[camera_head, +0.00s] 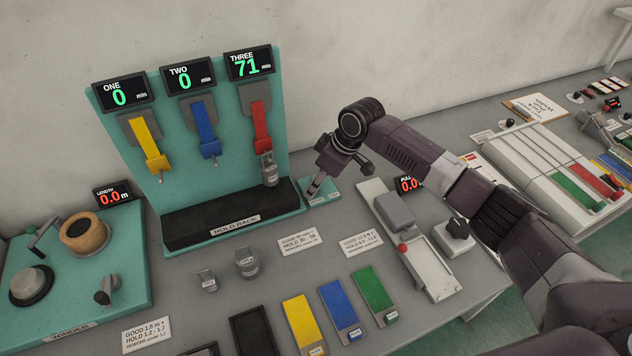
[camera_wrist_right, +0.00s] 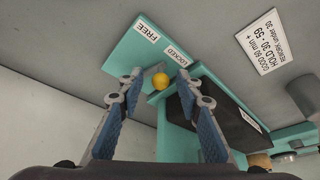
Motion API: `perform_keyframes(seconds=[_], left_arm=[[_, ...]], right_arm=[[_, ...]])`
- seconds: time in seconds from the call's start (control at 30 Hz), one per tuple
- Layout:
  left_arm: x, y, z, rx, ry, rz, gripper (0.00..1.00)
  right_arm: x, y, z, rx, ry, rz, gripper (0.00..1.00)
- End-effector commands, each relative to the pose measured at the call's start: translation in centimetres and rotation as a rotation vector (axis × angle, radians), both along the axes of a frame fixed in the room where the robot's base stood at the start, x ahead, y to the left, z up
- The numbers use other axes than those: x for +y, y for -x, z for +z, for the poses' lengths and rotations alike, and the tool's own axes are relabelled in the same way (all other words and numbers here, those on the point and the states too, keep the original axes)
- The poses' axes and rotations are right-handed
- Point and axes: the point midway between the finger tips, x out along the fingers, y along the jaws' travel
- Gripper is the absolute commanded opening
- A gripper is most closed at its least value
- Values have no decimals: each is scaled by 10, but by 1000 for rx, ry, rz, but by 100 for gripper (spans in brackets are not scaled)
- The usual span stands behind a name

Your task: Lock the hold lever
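The hold lever shows in the right wrist view as a yellow ball knob (camera_wrist_right: 160,80) at a teal plate (camera_wrist_right: 146,45) labelled FREE and LOCKED. The knob is nearer the LOCKED label, and its stem is hidden. My right gripper (camera_wrist_right: 158,86) is open, with one fingertip on each side of the knob in the picture; I cannot tell whether either touches it. In the head view, my right gripper (camera_head: 316,185) is over the small teal plate (camera_head: 331,194) beside the hold rack and hides the lever. My left gripper is not in view.
The teal hold rack (camera_head: 190,190) stands left of my right gripper, with yellow, blue and red straps. Its displays (camera_head: 249,63) read 0, 0 and 71. A pull device (camera_head: 415,240) lies under my right arm.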

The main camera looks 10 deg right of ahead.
Motion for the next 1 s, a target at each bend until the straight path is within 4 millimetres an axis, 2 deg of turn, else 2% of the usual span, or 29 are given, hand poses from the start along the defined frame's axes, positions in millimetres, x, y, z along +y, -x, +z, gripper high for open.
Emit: perform_keyframes(seconds=[0.27,0.57,0.73,1.0], left_arm=[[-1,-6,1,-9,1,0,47],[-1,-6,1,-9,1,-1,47],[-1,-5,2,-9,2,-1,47],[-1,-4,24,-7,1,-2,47]], right_arm=[[0,0,-2,0,1,0,33],[0,0,-2,0,1,0,1],[0,0,-2,0,1,-4,0],[7,0,1,2,1,-111,0]])
